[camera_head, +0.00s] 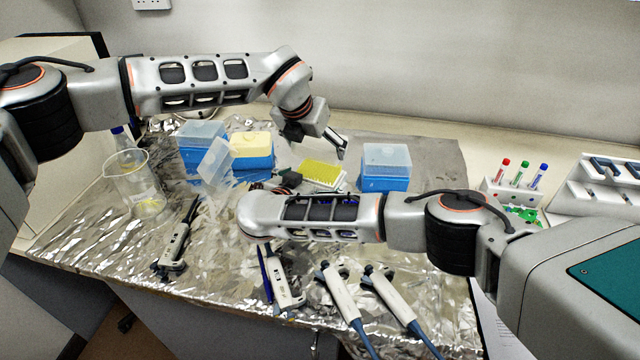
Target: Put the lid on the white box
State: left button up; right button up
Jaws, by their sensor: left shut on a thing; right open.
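The white box (319,184) holds a yellow tip rack and stands open near the middle of the bench. A clear, tilted lid (214,163) is to the left, in front of the blue boxes; what supports it is hard to tell. My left gripper (342,154) reaches down at the far right corner of the white box and appears shut on it, though the contact is small in view. My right gripper (273,184) is open between the lid and the white box, partly hidden behind my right forearm.
Two blue boxes, one clear-lidded (196,152) and one yellow-topped (252,151), stand at the back left. Another lidded blue box (386,177) is right of the white box. A beaker (136,186), several pipettes (341,290) and a tube rack (512,190) are around.

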jog(key=shift+x, duration=0.8)
jog(key=c, duration=1.6)
pick_arm(q)
send_over(319, 173)
jog(key=s, duration=0.2)
jog(key=shift+w+a+f, duration=0.1)
jog(key=shift+a+f, duration=0.05)
jog(key=shift+f, duration=1.1)
jog(key=shift+w+a+f, duration=0.1)
jog(key=shift+a+f, duration=0.05)
jog(key=shift+f, duration=1.05)
pick_arm(e)
jog(key=shift+o, duration=0.2)
pick_arm(q)
jog(key=shift+s, duration=0.1)
jog(key=shift+f, duration=0.9)
